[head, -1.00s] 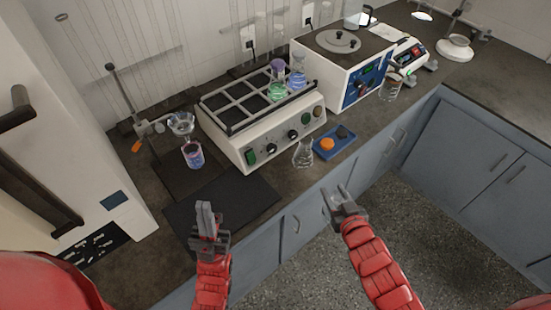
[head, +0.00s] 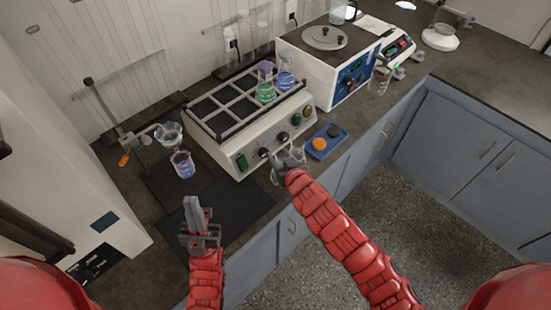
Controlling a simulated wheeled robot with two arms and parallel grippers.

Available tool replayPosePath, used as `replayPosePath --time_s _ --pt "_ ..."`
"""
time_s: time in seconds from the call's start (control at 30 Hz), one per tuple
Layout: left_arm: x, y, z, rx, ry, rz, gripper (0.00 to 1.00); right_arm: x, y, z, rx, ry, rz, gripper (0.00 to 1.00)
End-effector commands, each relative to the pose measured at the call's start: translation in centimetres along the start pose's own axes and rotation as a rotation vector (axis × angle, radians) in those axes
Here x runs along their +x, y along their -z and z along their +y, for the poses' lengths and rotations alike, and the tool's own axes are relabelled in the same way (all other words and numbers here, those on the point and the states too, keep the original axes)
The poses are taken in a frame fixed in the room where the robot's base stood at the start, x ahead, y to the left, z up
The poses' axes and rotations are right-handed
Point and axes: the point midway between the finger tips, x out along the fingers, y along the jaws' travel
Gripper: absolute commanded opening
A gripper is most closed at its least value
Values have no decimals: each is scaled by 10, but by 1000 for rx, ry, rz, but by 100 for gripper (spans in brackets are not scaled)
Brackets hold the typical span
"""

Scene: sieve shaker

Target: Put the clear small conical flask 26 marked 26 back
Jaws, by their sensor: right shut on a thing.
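The clear small conical flask (head: 277,177) is at the front of the shaker, mostly hidden behind my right gripper; its marking cannot be read. My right gripper (head: 287,158) is shut on the flask. The shaker (head: 243,150) has a dark rack (head: 213,129) of square compartments on top. Two flasks stand at the rack's far right end, one with green liquid (head: 265,92) and one with blue liquid (head: 286,81). Several other compartments are empty. My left gripper (head: 193,212) is empty above the dark mat; its finger gap is unclear.
A blue tray (head: 322,152) with an orange and a dark item lies right of the flask. A beaker of purple-blue liquid (head: 183,165) stands left, below a funnel (head: 168,133) on a stand. The dark mat (head: 235,205) is clear.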

Motion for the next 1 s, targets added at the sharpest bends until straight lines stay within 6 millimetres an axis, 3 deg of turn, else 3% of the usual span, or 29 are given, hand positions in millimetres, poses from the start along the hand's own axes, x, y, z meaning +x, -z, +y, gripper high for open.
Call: replayPosePath --time_s 0.17,0.5,0.87,0.9,1.0 --pt "4 1 0 0 0 0 0 14 4 -6 1 0 -1 0" --pt "17 3 -1 0 0 0 0 27 -28 -6 0 -1 -3 0" --pt "12 2 -1 0 0 0 0 29 -33 -6 2 -1 -1 0" --pt "13 2 -1 0 0 0 0 28 -32 -6 1 -1 -1 52" --pt "14 2 -1 0 0 0 0 28 -32 -6 1 -1 -1 70"
